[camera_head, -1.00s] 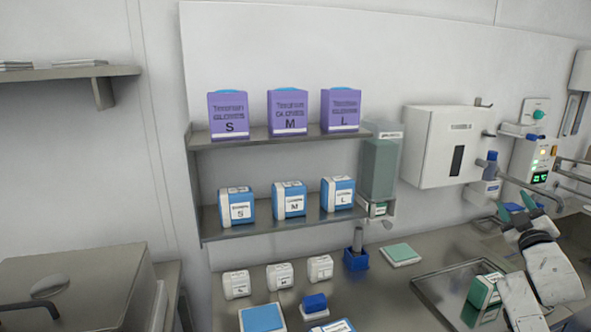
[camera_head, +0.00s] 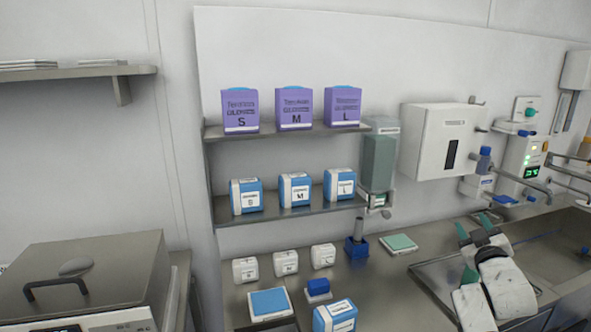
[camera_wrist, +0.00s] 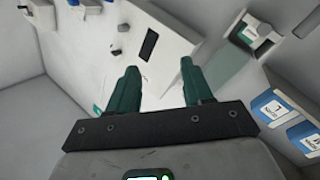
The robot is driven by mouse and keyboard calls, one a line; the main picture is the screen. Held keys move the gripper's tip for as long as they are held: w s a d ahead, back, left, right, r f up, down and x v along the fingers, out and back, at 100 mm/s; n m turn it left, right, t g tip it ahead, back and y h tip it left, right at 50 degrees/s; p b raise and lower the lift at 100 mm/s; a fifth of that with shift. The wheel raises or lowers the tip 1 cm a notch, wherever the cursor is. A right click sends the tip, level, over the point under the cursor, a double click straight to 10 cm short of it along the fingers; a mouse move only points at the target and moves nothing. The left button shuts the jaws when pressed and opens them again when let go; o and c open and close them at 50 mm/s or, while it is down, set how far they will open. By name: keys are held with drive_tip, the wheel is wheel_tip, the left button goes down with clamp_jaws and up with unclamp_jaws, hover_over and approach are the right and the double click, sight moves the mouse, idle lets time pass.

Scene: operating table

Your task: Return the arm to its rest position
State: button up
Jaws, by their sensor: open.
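My gripper (camera_head: 473,224) is at the right of the head view, raised in front of the sink area. Its two green fingers are apart, with nothing between them. In the wrist view my gripper (camera_wrist: 158,66) shows both fingers spread, with the white wall unit beyond them. My white arm reaches up from the bottom right of the head view and hides part of the counter and sink edge behind it.
The steel sink (camera_head: 560,250) lies right of my arm. The counter holds a green-topped pad (camera_head: 399,243), a blue holder (camera_head: 357,248) and several small boxes. A shelf (camera_head: 290,206) with blue boxes and a white wall unit (camera_head: 440,142) stand behind. A lidded steel container (camera_head: 110,255) is at left.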

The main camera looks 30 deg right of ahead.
drive_tip(key=s+a+f+g+y, duration=0.1)
drive_tip(key=a+f+y, duration=0.1)
drive_tip(key=a+f, duration=0.4)
drive_tip(key=s+a+f+g+y, duration=0.1)
drive_tip(key=a+f, duration=0.5)
drive_tip(key=a, duration=0.7)
drive_tip(key=s+a+f+m+g+y, duration=0.1)
drive_tip(key=a+f+y, duration=0.4)
drive_tip(key=a, duration=0.5)
drive_tip(key=shift+s+a+f+g, duration=0.1)
drive_tip(key=shift+s+f+g, duration=0.4)
drive_tip(key=shift+g, duration=0.3)
drive_tip(key=s+a+f+n+g+y, duration=0.2)
drive_tip(key=s+a+f+g+y, duration=0.25)
drive_tip(key=s+a, duration=0.8)
drive_tip(key=s+d+f+g, duration=0.2)
drive_tip(key=s+f+g, duration=0.2)
drive_tip(key=s, duration=0.9)
wheel_tip(320, 180, down, 3)
drive_tip(key=shift+d+r+m+g+h, duration=0.1)
drive_tip(key=shift+d+m+g+h, duration=0.05)
drive_tip(key=shift+m+g+h, duration=0.25)
drive_tip(key=shift+c, duration=0.3)
